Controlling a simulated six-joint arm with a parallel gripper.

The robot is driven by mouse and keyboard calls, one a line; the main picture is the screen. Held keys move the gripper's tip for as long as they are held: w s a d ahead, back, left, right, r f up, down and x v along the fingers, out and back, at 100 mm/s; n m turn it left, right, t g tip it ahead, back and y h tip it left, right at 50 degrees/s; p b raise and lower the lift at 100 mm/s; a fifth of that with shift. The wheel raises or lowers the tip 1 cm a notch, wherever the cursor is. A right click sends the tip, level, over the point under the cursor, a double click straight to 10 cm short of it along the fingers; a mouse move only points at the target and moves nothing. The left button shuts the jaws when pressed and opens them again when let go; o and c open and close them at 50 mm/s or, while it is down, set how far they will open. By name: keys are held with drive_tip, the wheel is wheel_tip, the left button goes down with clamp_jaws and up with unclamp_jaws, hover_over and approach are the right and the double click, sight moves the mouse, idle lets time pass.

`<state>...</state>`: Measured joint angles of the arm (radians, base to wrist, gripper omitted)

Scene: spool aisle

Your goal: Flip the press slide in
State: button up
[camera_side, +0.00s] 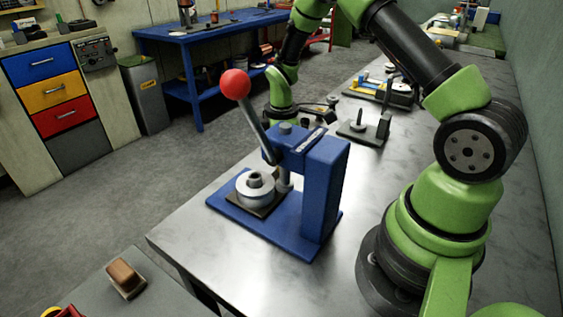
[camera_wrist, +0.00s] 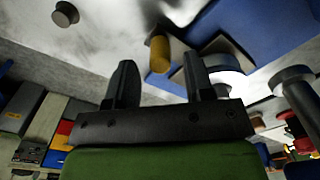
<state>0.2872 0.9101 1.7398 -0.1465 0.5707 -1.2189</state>
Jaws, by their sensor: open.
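The blue press (camera_side: 318,185) stands on the metal bench, with its lever tilted up to the left and ending in a red ball (camera_side: 235,84). A dark slide plate (camera_side: 262,208) lies in the press, low on the blue base, with a silver flanged spool (camera_side: 255,190) on it.
A small dark fixture (camera_side: 366,130) with an upright post stands on the bench behind the press. Other fixtures (camera_side: 385,92) lie farther back. The bench front (camera_side: 205,255) is clear. A brown block (camera_side: 125,278) sits on a lower surface at front left.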

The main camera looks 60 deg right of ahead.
drive_tip(key=shift+f, duration=1.8)
clamp_jaws()
drive_tip(key=shift+s, duration=3.85)
unclamp_jaws()
wheel_tip(320, 180, up, 10)
